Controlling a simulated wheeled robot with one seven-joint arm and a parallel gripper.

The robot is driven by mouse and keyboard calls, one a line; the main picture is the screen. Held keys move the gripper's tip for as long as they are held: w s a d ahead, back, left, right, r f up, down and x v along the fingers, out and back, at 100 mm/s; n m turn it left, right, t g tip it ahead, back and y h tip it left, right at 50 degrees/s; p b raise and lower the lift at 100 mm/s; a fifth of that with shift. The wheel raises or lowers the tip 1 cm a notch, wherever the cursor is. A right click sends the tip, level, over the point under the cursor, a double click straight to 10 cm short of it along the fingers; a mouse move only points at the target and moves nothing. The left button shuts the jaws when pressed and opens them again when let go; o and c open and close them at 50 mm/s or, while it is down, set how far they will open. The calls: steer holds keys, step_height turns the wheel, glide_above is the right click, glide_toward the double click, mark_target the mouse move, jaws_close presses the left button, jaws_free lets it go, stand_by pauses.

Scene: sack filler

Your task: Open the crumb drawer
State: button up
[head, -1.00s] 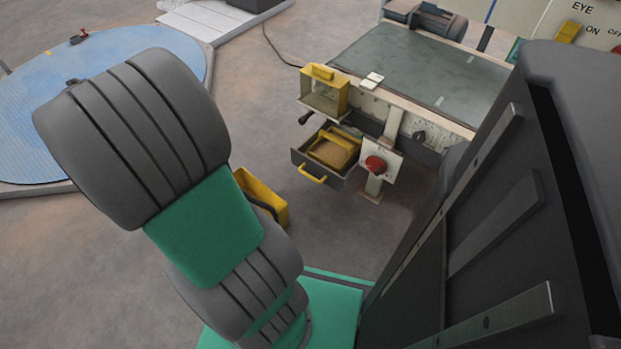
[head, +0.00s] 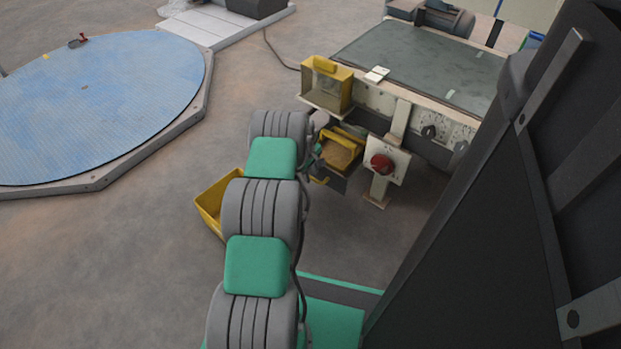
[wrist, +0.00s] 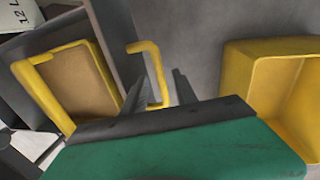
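The crumb drawer (head: 331,180) stands pulled out below the bench, with a yellow-framed tray of brown crumbs (head: 339,152) inside. Its dark front also shows in the wrist view (wrist: 118,38), with the crumb tray to its left. The yellow drawer handle (wrist: 157,66) sticks out from this front; its end (head: 319,181) shows in the head view. My gripper (wrist: 161,86) is open, its two dark fingers on either side of the handle bar. I cannot tell whether they touch it. In the head view my arm hides part of the drawer and most of the gripper.
A yellow bin (head: 209,203) stands on the floor left of my arm and right of the handle in the wrist view (wrist: 235,78). A red button (head: 381,162) is beside the drawer. A yellow box (head: 327,84) sits above it. A blue round platform (head: 95,110) lies left.

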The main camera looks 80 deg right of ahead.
steer(key=shift+d+f, duration=0.1)
steer(key=shift+f, duration=0.45)
jaws_close()
stand_by(1.0)
